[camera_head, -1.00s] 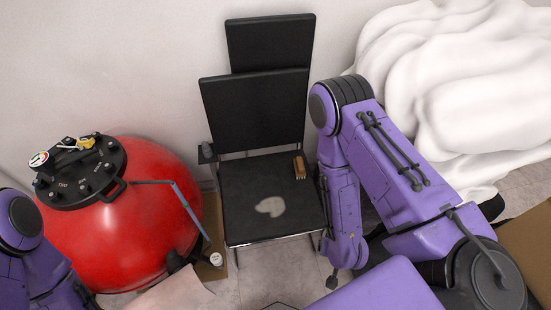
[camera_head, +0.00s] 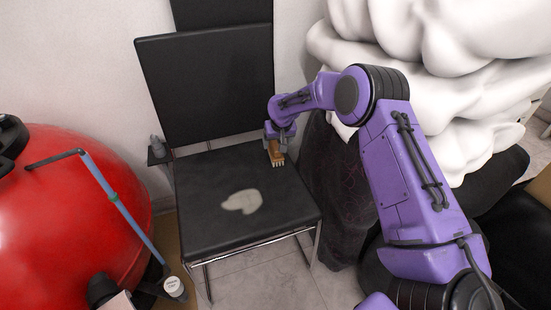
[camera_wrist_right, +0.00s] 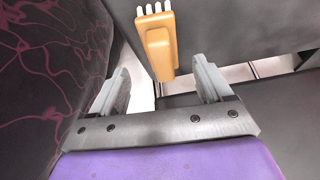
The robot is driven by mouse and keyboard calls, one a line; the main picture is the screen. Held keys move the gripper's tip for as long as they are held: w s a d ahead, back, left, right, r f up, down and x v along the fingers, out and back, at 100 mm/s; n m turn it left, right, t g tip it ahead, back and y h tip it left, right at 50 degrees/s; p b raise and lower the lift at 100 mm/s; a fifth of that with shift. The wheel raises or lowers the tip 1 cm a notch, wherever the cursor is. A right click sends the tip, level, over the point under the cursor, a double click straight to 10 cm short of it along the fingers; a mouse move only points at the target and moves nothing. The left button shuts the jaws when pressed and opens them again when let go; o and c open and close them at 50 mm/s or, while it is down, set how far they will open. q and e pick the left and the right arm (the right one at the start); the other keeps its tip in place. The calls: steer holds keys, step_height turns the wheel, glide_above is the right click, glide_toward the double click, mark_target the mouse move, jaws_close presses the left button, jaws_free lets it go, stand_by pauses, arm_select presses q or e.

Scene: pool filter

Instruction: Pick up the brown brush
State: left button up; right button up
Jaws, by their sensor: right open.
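The brown brush (camera_head: 277,156) lies on the black chair seat, near its back right corner, with pale bristles towards the front. My right gripper (camera_head: 276,141) is just above and behind the brush in the head view. In the right wrist view, the brush (camera_wrist_right: 160,46) shows orange-brown with white bristles, ahead of my open right gripper (camera_wrist_right: 161,76). The handle end points down between the two grey fingers, and the fingers do not appear to touch it. My left gripper is not in view.
The black chair (camera_head: 205,80) has a pale patch (camera_head: 241,201) on its seat. A red pool filter (camera_head: 70,205) with a blue-handled tool stands at left. White cloth (camera_head: 430,80) and a dark patterned surface (camera_head: 335,185) lie right of the chair.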

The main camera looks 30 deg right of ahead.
mark_target(275, 143)
steer(key=b+x, duration=0.2)
steer(key=x, duration=0.4)
steer(key=shift+w+a, duration=0.1)
steer(key=shift+w, duration=0.05)
steer(key=shift+r, duration=0.1)
steer(key=c, duration=1.2)
steer(key=shift+r, duration=0.25)
step_height(275, 143, up, 3)
steer(key=shift+f+p, duration=0.2)
steer(key=shift+p, duration=0.5)
steer(key=s+a+r+p, duration=0.1)
steer(key=s+a+r, duration=0.1)
steer(key=s+r, duration=0.1)
steer(key=s+a+r+p, duration=0.1)
steer(key=s+a+r, duration=0.1)
steer(key=s, duration=0.3)
steer(key=s+a+r+p, duration=0.1)
steer(key=s+a+r, duration=0.1)
steer(key=s+r, duration=0.2)
steer(key=shift+s+a+r+p, duration=0.2)
steer(key=shift+a+r+p, duration=0.15)
steer(key=shift+r, duration=0.1)
